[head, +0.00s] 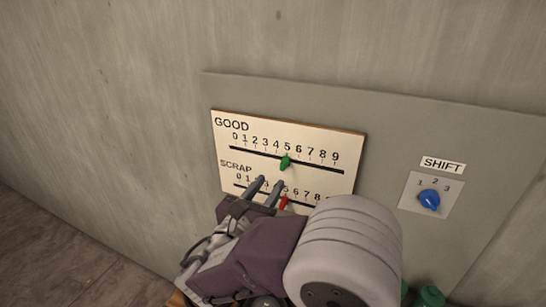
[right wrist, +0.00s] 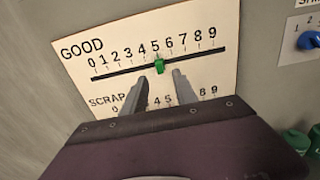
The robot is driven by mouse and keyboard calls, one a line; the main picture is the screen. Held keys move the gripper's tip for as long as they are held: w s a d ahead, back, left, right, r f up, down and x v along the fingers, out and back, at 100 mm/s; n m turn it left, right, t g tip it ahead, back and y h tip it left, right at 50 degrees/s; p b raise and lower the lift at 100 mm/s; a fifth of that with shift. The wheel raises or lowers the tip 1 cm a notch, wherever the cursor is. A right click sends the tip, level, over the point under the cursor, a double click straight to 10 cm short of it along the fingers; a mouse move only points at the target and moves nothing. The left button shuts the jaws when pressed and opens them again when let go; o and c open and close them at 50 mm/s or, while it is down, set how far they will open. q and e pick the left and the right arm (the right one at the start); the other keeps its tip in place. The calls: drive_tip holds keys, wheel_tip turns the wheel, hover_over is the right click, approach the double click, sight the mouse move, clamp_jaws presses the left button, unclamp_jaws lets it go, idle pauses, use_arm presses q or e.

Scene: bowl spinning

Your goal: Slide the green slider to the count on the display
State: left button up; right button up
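The green slider (head: 286,161) stands on the upper GOOD track at about 5 on the cream scale board (head: 345,178). In the right wrist view the green slider (right wrist: 159,65) shows just beyond my fingertips, at about 5. My right gripper (head: 270,184) is open, its two fingers apart with nothing between them, below and slightly left of the green slider in the head view. In the right wrist view the fingertips (right wrist: 162,76) point up at the GOOD track. My left gripper is not in view. No count display can be seen in either view.
A red slider (head: 283,203) sits on the lower SCRAP track, partly behind my right gripper. A blue SHIFT knob (head: 429,199) is on the grey panel (head: 420,130) to the right. Green round objects (head: 430,295) stand low at the right.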

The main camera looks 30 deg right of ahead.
sight(282, 166)
drive_tip(key=p+x, duration=0.2)
drive_tip(key=x, duration=0.6)
drive_tip(key=shift+w+a+f, duration=0.1)
drive_tip(key=shift+w, duration=0.05)
drive_tip(key=shift+w+d, duration=0.2)
drive_tip(key=shift+d, duration=0.35)
drive_tip(key=shift+w, duration=0.2)
clamp_jaws()
idle(0.5)
